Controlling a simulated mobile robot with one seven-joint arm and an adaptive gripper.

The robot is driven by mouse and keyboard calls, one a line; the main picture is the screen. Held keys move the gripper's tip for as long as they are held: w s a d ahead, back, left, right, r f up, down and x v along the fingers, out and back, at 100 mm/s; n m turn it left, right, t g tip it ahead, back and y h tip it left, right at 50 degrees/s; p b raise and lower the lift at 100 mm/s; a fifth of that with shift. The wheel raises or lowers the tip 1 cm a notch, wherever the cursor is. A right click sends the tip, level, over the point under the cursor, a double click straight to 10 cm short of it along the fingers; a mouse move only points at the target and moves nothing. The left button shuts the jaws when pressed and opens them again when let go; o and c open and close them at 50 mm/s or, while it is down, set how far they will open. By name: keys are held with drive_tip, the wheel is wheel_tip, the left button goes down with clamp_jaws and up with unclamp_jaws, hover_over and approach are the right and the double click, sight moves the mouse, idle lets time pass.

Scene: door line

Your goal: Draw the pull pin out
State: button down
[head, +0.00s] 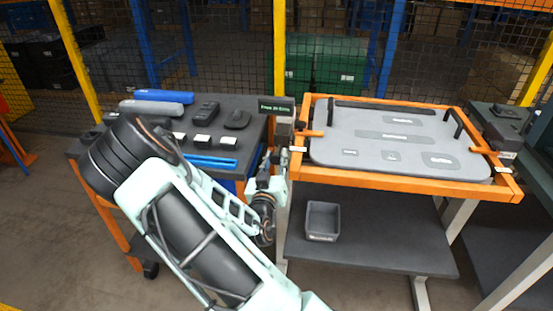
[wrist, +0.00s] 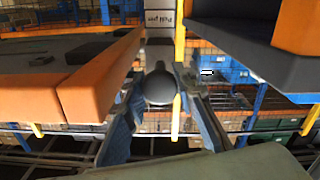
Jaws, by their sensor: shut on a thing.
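The pull pin's dark round knob (wrist: 160,88) is in the middle of the wrist view, between the two fingers of my gripper (wrist: 161,98). The fingers are closed in on it from both sides. The knob hides the pin's shaft, so I cannot tell how deep it sits. A pale block with a printed label (wrist: 160,22) is beyond the knob. The knob is not clear there.
A grey panel (head: 345,134) with dark inlays lies in the orange frame. A grey bin (head: 322,222) sits on the shelf below. A mesh fence is behind.

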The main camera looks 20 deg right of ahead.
drive_tip(key=c, duration=1.8)
unclamp_jaws()
drive_tip(key=shift+s+a, duration=0.15)
drive_tip(key=shift+s, duration=0.05)
drive_tip(key=v, duration=1.2)
drive_tip(key=shift+w, duration=0.15)
